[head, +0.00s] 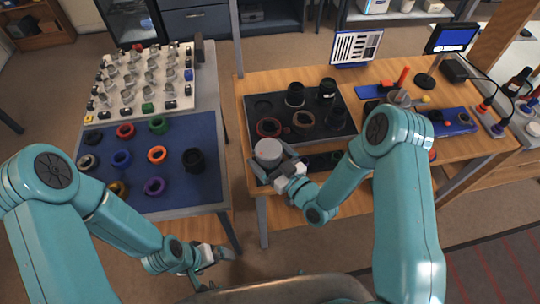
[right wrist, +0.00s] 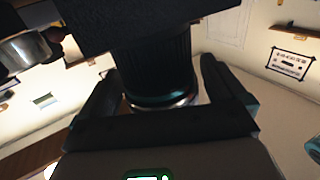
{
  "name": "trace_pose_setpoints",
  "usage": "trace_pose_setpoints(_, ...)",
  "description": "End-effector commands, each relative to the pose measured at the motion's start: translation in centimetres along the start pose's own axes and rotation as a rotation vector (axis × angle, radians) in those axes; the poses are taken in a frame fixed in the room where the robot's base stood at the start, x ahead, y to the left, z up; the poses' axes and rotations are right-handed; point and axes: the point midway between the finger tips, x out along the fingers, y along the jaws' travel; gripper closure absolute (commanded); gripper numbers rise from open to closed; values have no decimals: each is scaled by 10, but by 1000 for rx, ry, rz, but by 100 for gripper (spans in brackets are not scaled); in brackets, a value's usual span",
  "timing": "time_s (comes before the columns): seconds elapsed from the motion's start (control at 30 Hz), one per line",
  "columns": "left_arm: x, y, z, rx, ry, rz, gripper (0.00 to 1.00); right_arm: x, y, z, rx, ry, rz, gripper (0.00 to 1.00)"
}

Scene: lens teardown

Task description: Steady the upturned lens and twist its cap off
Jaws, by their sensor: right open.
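The upturned lens shows in the head view as a short cylinder with a pale grey round cap (head: 268,150) on top, at the front left corner of the black mat (head: 262,104). In the right wrist view the lens is a dark ribbed barrel (right wrist: 158,65) with a bright rim. My right gripper (head: 272,170) is open, its fingers on either side of the lens; the right wrist view also shows the open fingers (right wrist: 165,100). I cannot tell whether they touch it. My left gripper (head: 212,258) hangs low between the tables, away from the lens; its jaw opening is unclear.
Several lens parts and rings stand on the black mat behind the lens. A blue mat (head: 205,135) with coloured rings lies on the left table. A small monitor (head: 452,38) and a blue tray (head: 452,123) with tools are at the right. The floor gap between the tables is free.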

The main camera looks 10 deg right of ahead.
Motion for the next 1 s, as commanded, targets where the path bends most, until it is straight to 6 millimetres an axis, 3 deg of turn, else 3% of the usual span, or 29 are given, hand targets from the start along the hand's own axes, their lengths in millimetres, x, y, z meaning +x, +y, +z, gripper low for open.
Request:
trace_pose_setpoints(0.17, 0, 0, 0, 0, 0, 0, 0, -12, 1, 1, 1, -3, 2, 3)
trace_pose_setpoints(0.5, 0, 0, 0, 0, 0, 0, 0, -79, 2, 1, 4, -4, 5, 3)
trace_pose_setpoints(0.7, 0, 0, 0, 0, 0, 0, 0, -108, 1, 1, 2, -2, 3, 3)
trace_pose_setpoints(1.0, 0, 0, 0, 0, 0, 0, 0, -120, 0, 0, 0, 1, 0, 3)
